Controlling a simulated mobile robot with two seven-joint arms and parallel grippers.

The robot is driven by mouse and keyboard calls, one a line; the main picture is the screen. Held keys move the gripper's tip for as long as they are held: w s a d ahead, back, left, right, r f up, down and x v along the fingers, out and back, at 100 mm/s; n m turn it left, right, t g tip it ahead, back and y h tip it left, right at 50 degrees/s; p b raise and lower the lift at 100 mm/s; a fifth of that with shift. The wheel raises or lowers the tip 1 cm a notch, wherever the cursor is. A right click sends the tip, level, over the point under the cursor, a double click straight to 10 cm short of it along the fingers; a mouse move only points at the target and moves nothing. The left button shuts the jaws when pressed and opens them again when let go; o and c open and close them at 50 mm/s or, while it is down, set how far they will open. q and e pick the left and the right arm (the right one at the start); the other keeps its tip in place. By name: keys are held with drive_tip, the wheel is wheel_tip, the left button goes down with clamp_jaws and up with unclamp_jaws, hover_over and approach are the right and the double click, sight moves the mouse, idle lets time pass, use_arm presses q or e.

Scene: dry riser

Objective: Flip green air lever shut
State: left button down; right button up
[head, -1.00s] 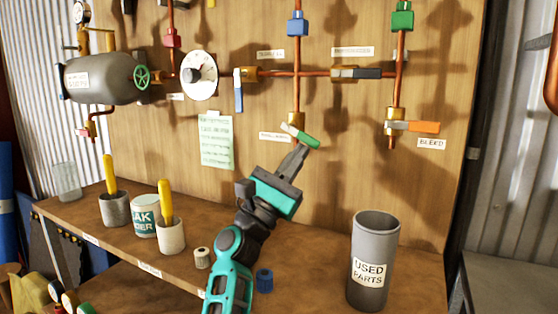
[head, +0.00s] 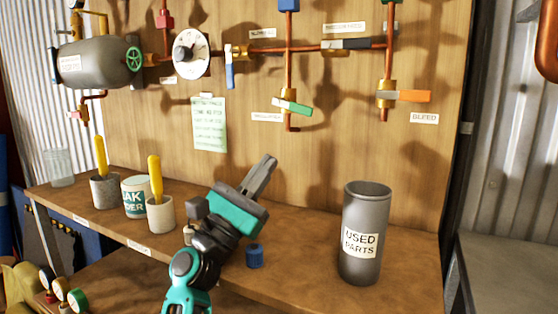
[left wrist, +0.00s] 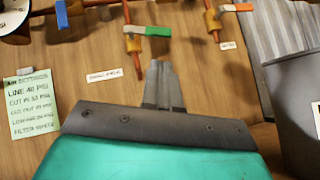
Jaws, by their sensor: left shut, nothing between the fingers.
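The green lever (head: 293,107) sits on a brass valve at the lower end of the middle copper pipe. It lies across that pipe, pointing right and tilted slightly down. It also shows in the left wrist view (left wrist: 157,31), above my fingertips. My left gripper (head: 267,160) is shut and empty, below and left of the lever in the head view and apart from it. In the left wrist view its closed fingers (left wrist: 159,66) point up toward the valve. My right gripper is in neither view.
An orange lever (head: 415,96) is on the pipe to the right, a blue lever (head: 230,75) to the left and a dark lever (head: 352,43) above. The grey used-parts cup (head: 364,235) stands on the bench right of my gripper. A blue cap (head: 254,256) lies nearby.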

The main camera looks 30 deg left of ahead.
use_arm(q)
drive_tip(key=shift+b+v, duration=0.55)
drive_tip(key=shift+v, duration=1.15)
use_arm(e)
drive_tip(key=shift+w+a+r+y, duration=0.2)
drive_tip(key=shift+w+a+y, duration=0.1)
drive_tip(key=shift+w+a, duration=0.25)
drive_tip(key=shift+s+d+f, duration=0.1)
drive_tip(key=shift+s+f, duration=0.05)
